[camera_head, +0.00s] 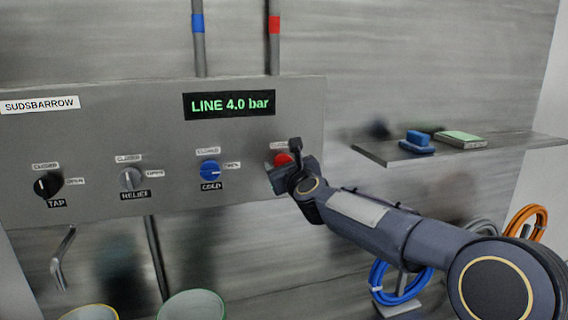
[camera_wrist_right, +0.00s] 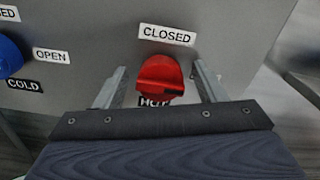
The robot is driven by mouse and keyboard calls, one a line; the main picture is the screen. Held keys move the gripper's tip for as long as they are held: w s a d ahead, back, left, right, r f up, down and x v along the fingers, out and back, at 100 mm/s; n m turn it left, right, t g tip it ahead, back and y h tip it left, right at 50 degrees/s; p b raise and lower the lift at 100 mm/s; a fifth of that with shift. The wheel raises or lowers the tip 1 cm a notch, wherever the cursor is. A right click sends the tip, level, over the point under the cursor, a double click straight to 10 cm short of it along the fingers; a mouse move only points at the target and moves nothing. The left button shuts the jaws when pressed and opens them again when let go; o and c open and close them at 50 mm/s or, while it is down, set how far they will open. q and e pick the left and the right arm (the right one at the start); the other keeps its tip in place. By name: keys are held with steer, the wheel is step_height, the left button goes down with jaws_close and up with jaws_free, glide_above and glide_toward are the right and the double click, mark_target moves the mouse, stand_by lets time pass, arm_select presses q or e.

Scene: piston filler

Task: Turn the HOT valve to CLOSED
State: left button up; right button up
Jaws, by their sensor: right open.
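The HOT valve is a red round knob (camera_wrist_right: 160,76) on the grey panel, with a CLOSED label (camera_wrist_right: 167,35) above it and a partly covered HOT label below. A dark mark on the knob lies toward its right side. My right gripper is open, with one finger on each side of the knob; in the wrist view gaps show between fingers and knob. My left gripper is not in view.
The blue COLD knob (camera_head: 209,171) sits left of HOT, then the RELIEF knob (camera_head: 130,179) and black TAP knob (camera_head: 47,184). A display (camera_head: 229,104) reads LINE 4.0 bar. A shelf (camera_head: 378,151) with a blue sponge (camera_head: 417,142) is at right.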

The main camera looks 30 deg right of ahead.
steer(key=shift+c, duration=0.3)
steer(key=c, duration=0.9)
steer(key=shift+n, duration=0.4)
steer(key=shift+a+f+n+p, duration=0.15)
steer(key=shift+n+p, duration=0.2)
steer(key=shift+n, duration=2.5)
steer(key=shift+f+n+p, duration=0.1)
steer(key=shift+n+p, duration=0.25)
steer(key=shift+n, duration=2.55)
steer(key=shift+a+f+n+p, duration=0.15)
steer(key=shift+n+p, duration=0.2)
steer(key=shift+n, duration=2.5)
steer(key=shift+d, duration=0.1)
